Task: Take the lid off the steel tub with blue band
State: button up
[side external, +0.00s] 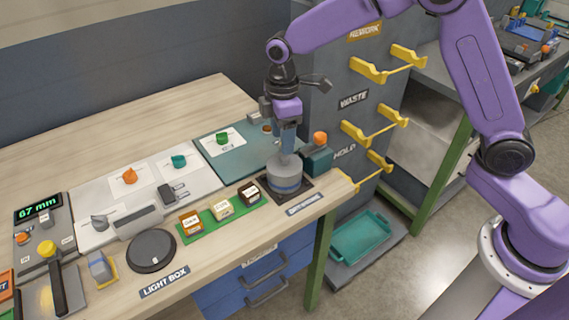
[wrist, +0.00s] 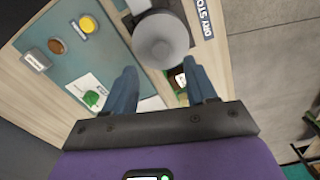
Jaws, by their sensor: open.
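The steel tub with blue band (side external: 285,183) stands upright on a dark square mat near the bench's right end. Its grey round lid (side external: 284,166) is on top. My gripper (side external: 287,150) is over the lid, fingers pointing down. In the wrist view its two blue fingers (wrist: 160,68) are apart with nothing between them. In the side view the fingers hide the knob, and I cannot tell whether they touch the lid.
A teal block with an orange knob (side external: 317,157) stands close behind right of the tub. A green tray with several small labelled boxes (side external: 222,208) lies to the left. A teal mat (side external: 233,160) lies behind. The bench's front edge is close to the tub.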

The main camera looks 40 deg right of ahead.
aim_at(285, 161)
jog(key=shift+s+d+f, duration=0.1)
jog(key=shift+s+f, duration=0.05)
jog(key=shift+f, duration=2.55)
grip_shut()
